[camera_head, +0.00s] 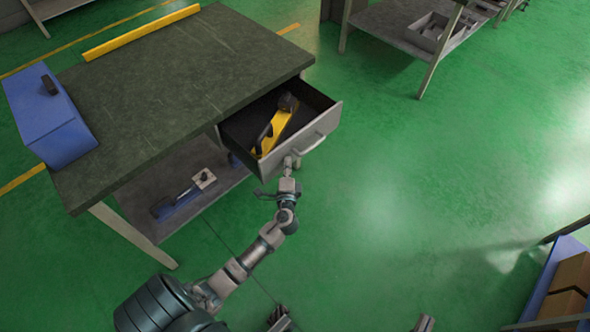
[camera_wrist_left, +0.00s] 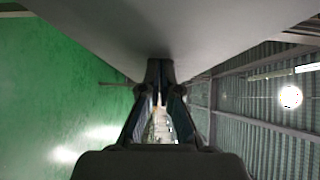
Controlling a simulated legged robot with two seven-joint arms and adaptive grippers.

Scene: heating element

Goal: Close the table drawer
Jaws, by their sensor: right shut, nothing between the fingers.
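The table drawer (camera_head: 292,150) is pulled out from the right side of the dark-topped table (camera_head: 180,85). Its grey front carries a bar handle (camera_head: 322,141). My left gripper (camera_head: 292,161) is at the lower left part of the drawer front, left of the handle. In the left wrist view its fingers (camera_wrist_left: 160,72) come together at the tips, close under the grey drawer front (camera_wrist_left: 165,30). I cannot tell whether they touch it. Only a small part of my right gripper (camera_head: 425,324) shows at the bottom edge, shut and away from the drawer.
A yellow and black tool (camera_head: 275,128) lies in the drawer. A blue box (camera_head: 48,115) and a yellow bar (camera_head: 140,32) are on the table. A blue tool (camera_head: 183,195) lies on the lower shelf. Green floor (camera_head: 420,190) right of the drawer is clear.

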